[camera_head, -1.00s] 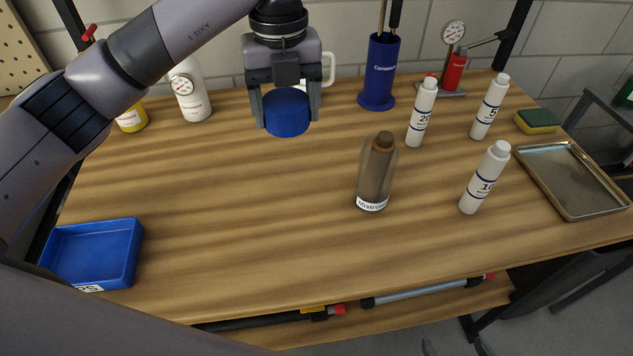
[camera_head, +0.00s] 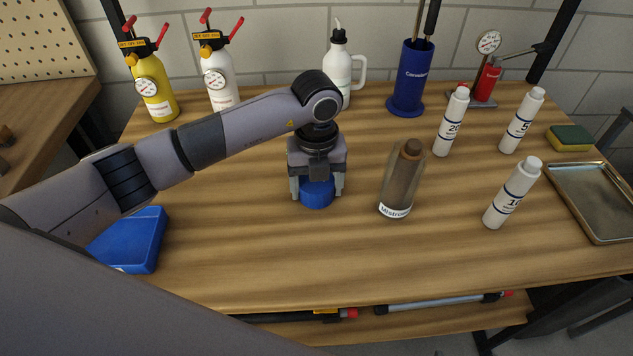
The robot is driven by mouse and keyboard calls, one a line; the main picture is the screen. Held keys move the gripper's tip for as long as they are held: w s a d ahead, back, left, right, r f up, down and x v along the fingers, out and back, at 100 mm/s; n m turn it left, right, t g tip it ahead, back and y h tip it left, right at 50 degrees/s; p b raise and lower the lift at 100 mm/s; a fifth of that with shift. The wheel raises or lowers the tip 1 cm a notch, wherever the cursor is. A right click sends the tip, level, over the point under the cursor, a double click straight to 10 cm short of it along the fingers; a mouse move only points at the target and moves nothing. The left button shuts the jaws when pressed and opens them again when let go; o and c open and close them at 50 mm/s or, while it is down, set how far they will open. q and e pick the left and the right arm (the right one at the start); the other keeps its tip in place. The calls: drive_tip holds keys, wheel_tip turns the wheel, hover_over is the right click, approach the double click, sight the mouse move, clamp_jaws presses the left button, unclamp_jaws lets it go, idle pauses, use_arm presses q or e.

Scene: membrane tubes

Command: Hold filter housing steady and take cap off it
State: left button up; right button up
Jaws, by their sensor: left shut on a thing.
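The filter housing (camera_head: 390,196) is a clear upright cylinder with a "Mistrow…" label at its foot, standing on the table. A brown tube (camera_head: 406,175) stands inside it, and its top shows at the uncapped upper end. The blue cap (camera_head: 317,197) is apart from the housing, to its left. My left gripper (camera_head: 318,188) points down and is shut on the cap, its fingers on either side. The cap is low over the tabletop; I cannot tell whether it touches. My right gripper is not in view.
White numbered bottles (camera_head: 452,122) stand right of the housing, with a metal tray (camera_head: 592,240) at the far right. A blue holder (camera_head: 406,104) and spray bottles (camera_head: 153,92) stand at the back. A blue bin (camera_head: 150,240) is at the left. The front middle table is clear.

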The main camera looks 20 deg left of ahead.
use_arm(q)
drive_tip(key=shift+f, duration=0.1)
drive_tip(key=shift+f, duration=0.15)
drive_tip(key=o, duration=1.2)
drive_tip(key=shift+c, duration=0.2)
wheel_tip(320, 180, up, 12)
drive_tip(key=b, duration=0.1)
drive_tip(key=shift+r, duration=0.2)
